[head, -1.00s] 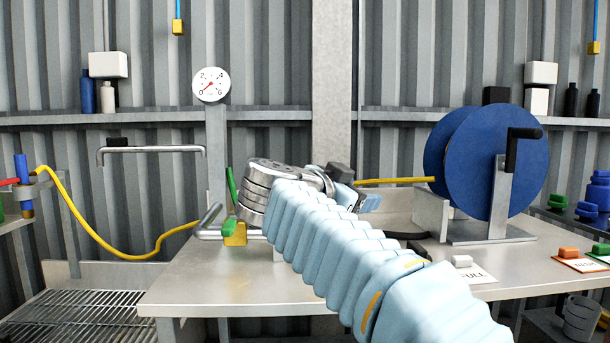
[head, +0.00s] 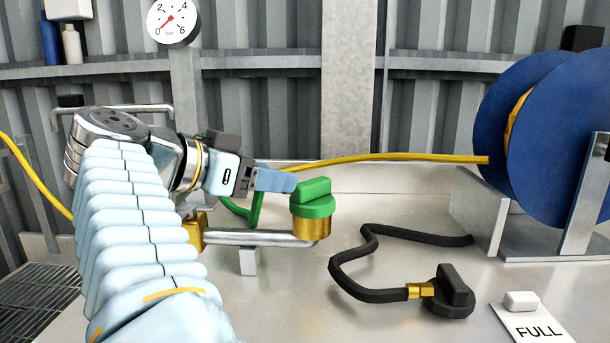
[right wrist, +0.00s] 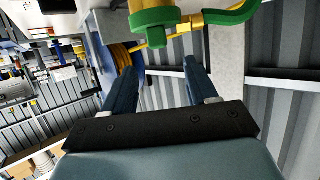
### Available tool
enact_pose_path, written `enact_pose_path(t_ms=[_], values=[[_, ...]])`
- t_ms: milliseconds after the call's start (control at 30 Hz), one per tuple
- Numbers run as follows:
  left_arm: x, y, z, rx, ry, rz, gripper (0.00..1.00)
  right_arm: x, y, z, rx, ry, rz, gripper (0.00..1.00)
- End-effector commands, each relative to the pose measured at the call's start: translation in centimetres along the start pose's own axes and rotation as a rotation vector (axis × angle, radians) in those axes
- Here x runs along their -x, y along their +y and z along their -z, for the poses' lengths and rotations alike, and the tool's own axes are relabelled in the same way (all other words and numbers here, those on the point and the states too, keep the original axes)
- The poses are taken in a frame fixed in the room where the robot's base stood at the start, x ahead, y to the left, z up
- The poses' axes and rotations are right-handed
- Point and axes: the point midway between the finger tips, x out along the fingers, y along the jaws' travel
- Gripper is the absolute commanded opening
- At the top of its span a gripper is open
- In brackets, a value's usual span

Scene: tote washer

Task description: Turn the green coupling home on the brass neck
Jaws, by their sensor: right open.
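The green coupling (head: 312,198), with a raised grip bar on top, sits upright on the brass neck (head: 311,228) at the end of a grey pipe. I cannot tell how far it is turned. My right gripper (head: 287,183) is open, its blue fingers just left of the coupling at about the height of its grip bar. In the right wrist view the green coupling (right wrist: 154,20) shows at the top edge, beyond the open right gripper (right wrist: 160,68), with nothing between the fingers. My left gripper is not in view.
A black hose with a black fitting (head: 450,292) lies on the bench to the right. A blue reel (head: 560,140) stands behind it, its yellow hose (head: 390,158) running behind the coupling. A FULL card (head: 535,325) lies front right. Bare bench surrounds the black hose.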

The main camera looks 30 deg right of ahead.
Motion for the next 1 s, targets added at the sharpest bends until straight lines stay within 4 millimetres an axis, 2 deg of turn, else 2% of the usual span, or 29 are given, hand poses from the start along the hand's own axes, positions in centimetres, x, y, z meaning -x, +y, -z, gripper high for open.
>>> enact_pose_path(t_ms=[300,500,700,967,1000], values=[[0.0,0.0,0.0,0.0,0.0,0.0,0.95,-7.0,0.1,0.0,-0.001,-0.001,-0.004,0.58],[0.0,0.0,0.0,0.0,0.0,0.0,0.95,-10.3,0.1,0.0,-0.001,0.0,-0.001,0.58],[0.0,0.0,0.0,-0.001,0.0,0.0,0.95,-11.6,0.1,0.0,-0.002,0.0,0.0,0.58],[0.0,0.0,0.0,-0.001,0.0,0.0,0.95,-11.8,0.1,0.1,-0.002,0.0,0.0,0.58],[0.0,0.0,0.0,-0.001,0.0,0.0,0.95,-11.8,0.1,0.1,-0.002,0.0,0.0,0.53]])
